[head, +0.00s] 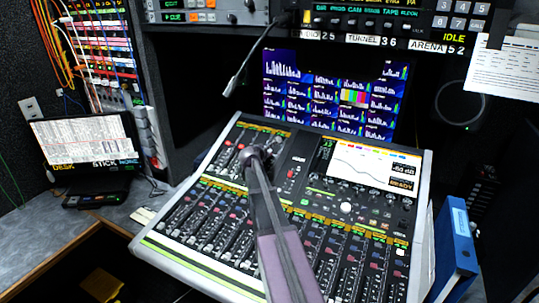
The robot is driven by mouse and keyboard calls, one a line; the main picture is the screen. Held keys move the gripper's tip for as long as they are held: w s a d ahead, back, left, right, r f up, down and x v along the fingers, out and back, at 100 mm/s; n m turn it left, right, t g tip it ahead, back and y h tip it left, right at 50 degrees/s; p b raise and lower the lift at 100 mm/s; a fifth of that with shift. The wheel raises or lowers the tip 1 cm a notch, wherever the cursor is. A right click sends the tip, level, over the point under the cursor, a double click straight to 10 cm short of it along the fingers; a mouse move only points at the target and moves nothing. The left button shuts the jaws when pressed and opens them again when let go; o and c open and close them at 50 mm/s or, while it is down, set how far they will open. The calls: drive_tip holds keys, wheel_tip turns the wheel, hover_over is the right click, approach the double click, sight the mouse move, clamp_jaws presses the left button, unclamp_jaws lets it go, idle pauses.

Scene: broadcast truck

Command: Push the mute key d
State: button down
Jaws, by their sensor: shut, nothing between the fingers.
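The mixing console (150,240) stands tilted toward me in the middle of the head view, with rows of small keys, knobs and faders. Several red keys show on its upper left section, but their labels are too small to read, so I cannot tell which is mute key d. My arm reaches up from the bottom across the console. My gripper (253,157) is the dark end over the upper left section. It is shut and empty, and it hides part of the panel beneath it. I cannot tell whether its tip touches the panel.
The console's own screen (375,165) shows a curve at upper right. A microphone on a gooseneck (237,83) hangs behind the console, before a large monitor (330,95). A laptop-like screen (85,140) stands left. A blue binder (455,245) stands close on the right.

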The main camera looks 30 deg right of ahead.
drive_tip(key=shift+w+d+f+b, duration=0.1)
drive_tip(key=shift+w+f+b, duration=0.05)
drive_tip(key=shift+f+b, duration=0.3)
idle(0.7)
drive_tip(key=shift+r, duration=0.15)
drive_tip(key=shift+s+a+r+p, duration=0.2)
drive_tip(key=shift+a+r+p, duration=0.1)
drive_tip(key=shift+r+p, duration=0.5)
drive_tip(key=r+p, duration=0.1)
drive_tip(key=p, duration=0.1)
drive_tip(key=a+r+p, duration=0.1)
drive_tip(key=r, duration=0.1)
drive_tip(key=s+a+r+p, duration=0.1)
drive_tip(key=r+p, duration=0.1)
drive_tip(key=shift+s+r+p, duration=0.1)
drive_tip(key=shift+r+p, duration=0.05)
drive_tip(key=shift+p, duration=0.2)
idle(0.4)
drive_tip(key=shift+a, duration=0.1)
idle(0.4)
